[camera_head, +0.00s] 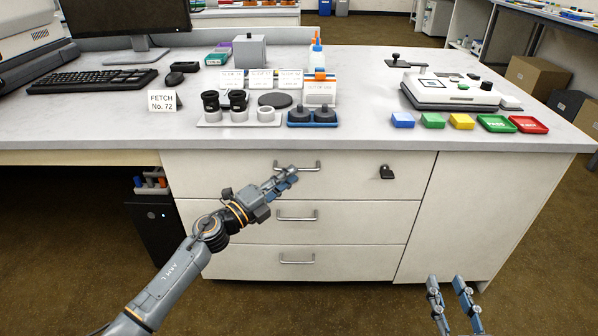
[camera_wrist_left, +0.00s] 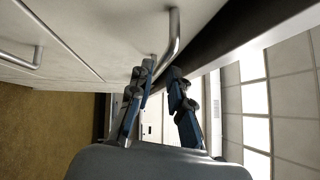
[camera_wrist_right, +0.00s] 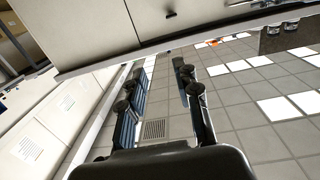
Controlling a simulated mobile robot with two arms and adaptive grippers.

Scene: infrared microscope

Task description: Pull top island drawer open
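The top drawer (camera_head: 220,182) is the uppermost of three white drawers under the counter; its front is flush with the others. Its metal bar handle (camera_head: 310,166) is partly hidden by my left gripper (camera_head: 289,174). In the left wrist view, the handle (camera_wrist_left: 176,35) runs down to between the fingertips of my left gripper (camera_wrist_left: 162,72). My right gripper (camera_head: 448,283) is low in front of the cabinet, away from the drawers. In the right wrist view its fingers (camera_wrist_right: 166,62) stand apart and empty.
A black latch (camera_head: 387,172) sits on the right of the top drawer. The middle handle (camera_head: 297,216) and bottom handle (camera_head: 297,260) are below. The countertop (camera_head: 350,124) overhangs and carries coloured trays, a white device (camera_head: 455,92) and a keyboard (camera_head: 92,81). The floor in front is clear.

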